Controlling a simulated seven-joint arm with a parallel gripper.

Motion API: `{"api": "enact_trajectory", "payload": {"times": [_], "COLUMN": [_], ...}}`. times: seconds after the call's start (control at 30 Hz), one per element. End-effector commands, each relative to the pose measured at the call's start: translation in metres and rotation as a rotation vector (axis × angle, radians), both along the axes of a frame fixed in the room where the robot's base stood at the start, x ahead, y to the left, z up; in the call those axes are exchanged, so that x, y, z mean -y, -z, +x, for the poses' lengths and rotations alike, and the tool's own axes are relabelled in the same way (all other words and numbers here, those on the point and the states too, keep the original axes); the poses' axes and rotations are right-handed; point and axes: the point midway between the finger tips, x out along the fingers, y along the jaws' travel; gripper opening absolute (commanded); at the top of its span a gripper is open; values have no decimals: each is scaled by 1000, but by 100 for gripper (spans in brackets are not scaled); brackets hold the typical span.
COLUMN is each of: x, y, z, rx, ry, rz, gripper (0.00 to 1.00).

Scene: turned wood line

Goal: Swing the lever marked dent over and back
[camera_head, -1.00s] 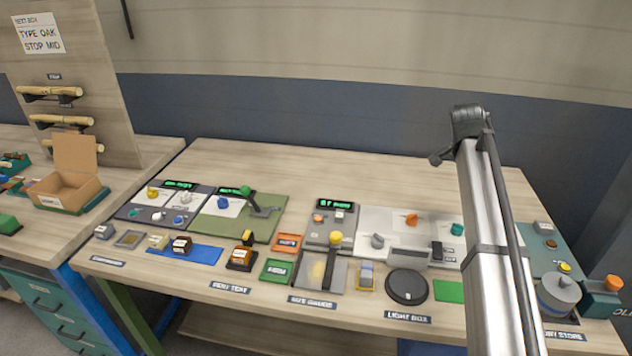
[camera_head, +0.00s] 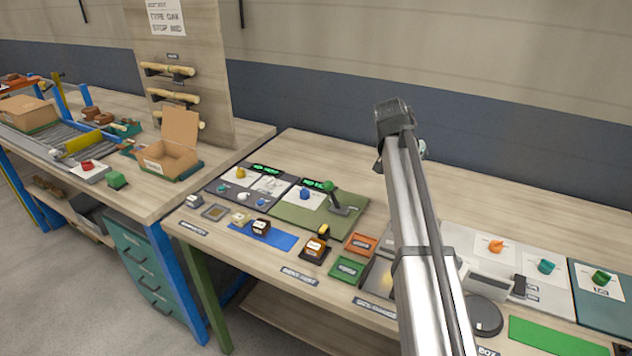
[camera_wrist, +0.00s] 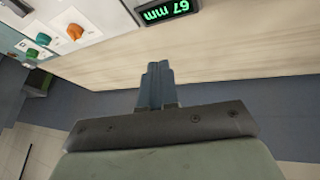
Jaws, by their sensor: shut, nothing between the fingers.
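A lever with a green ball knob (camera_head: 328,186) stands on a green panel (camera_head: 300,218) in the head view. Its dark arm rises from a grey bracket (camera_head: 345,210) at the panel's right. A plate at the table's front edge below (camera_head: 299,276) seems to read dent test; no marking on the lever itself is legible. My gripper (camera_wrist: 157,68) shows in the wrist view with its fingers together and nothing between them. It is over bare tabletop, apart from the lever, which is not in that view.
A dark panel with knobs (camera_head: 250,188) adjoins the green panel's left. A blue mat (camera_head: 270,238), orange tray (camera_head: 361,243) and green tray (camera_head: 347,269) lie in front. In the wrist view, a display (camera_wrist: 165,11) and an orange knob (camera_wrist: 75,32) stand near my gripper.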

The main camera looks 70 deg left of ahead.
Motion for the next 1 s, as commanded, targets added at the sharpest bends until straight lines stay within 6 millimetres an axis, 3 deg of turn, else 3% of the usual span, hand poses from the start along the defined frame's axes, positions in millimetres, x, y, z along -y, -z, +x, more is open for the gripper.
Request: {"api": "enact_trajectory", "payload": {"times": [0.03,0.3,0.7,0.83,1.0], "x": [-12,-61,-108,-114,-118], "y": [-1,-4,-8,-8,-9], "z": [-20,-119,-265,-295,-315], "rx": [8,57,134,152,166], "ry": [-40,-247,-529,-585,-623], "rz": [-10,-67,-142,-157,-167], "gripper": [0,0,0,0,0]}}
